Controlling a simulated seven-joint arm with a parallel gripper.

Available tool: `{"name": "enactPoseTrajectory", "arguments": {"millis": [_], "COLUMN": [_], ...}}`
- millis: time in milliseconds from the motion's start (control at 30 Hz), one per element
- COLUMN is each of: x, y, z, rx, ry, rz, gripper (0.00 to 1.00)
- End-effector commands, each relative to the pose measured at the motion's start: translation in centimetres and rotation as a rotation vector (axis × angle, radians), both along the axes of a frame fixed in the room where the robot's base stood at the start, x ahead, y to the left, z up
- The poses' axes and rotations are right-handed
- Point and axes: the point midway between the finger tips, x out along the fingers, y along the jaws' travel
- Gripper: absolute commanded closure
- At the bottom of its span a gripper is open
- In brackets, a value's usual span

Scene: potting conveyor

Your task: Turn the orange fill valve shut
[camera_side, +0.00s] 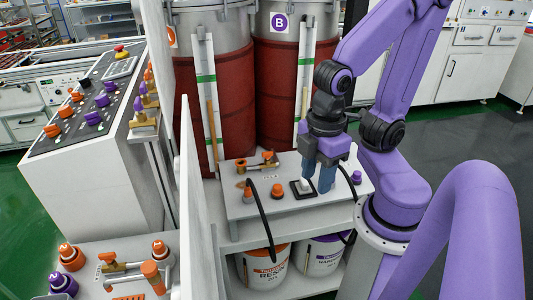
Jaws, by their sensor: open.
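An orange-handled brass valve (260,163) lies on the white bench top, left of my gripper. A second orange-handled brass valve (115,264) is on the lower-left panel. I cannot tell from the labels which one is the fill valve. My gripper (318,180) points down over the right part of the bench, with blue fingers apart and no object seen between them. It is close beside a white switch (302,186) on a black base; I cannot tell whether they touch. It is clear of both valves.
An orange knob (277,190) stands between the bench valve and the switch. A black hose (260,210) bends over the front edge. Two red tanks (285,95) stand behind. A tall white panel (190,200) separates the lower-left valve panel. Resin buckets (264,268) sit below.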

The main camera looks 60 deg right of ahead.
Motion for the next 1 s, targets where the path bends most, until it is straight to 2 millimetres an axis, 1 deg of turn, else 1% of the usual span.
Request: {"name": "enactPoseTrajectory", "arguments": {"millis": [33, 67, 167, 267, 433, 567, 667, 700, 767, 800, 867, 900, 967, 1000], "x": [0.0, 0.1, 0.9, 2.8, 7.8, 11.9, 15.0, 16.2, 17.9, 19.0, 20.6, 21.6, 22.9, 23.7], "y": [0.0, 0.0, 0.2, 0.3, -0.1, -1.4, -3.0, -3.8, -5.1, -6.1, -7.7, -8.9, -10.8, -12.1], "z": [0.0, 0.0, 0.1, 0.2, 0.4, 0.4, 0.2, 0.1, 0.0, -0.1, -0.3, -0.5, -0.8, -1.0], "rx": [0.0, 0.0, -0.001, -0.003, -0.007, -0.008, -0.009, -0.01, -0.01, -0.009, -0.009, -0.01, -0.01, -0.01], "ry": [0.0, 0.0, 0.001, 0.003, 0.008, 0.011, 0.013, 0.015, 0.017, 0.018, 0.02, 0.02, 0.022, 0.025], "rz": [-0.001, -0.005, -0.051, -0.155, -0.421, -0.63, -0.791, -0.855, -0.952, -1.016, -1.112, -1.177, -1.272, -1.337], "gripper": [0.41, 0.31, 0.31, 0.31, 0.31, 0.31, 0.31, 0.31, 0.31, 0.31, 0.31, 0.31, 0.31, 0.31]}}
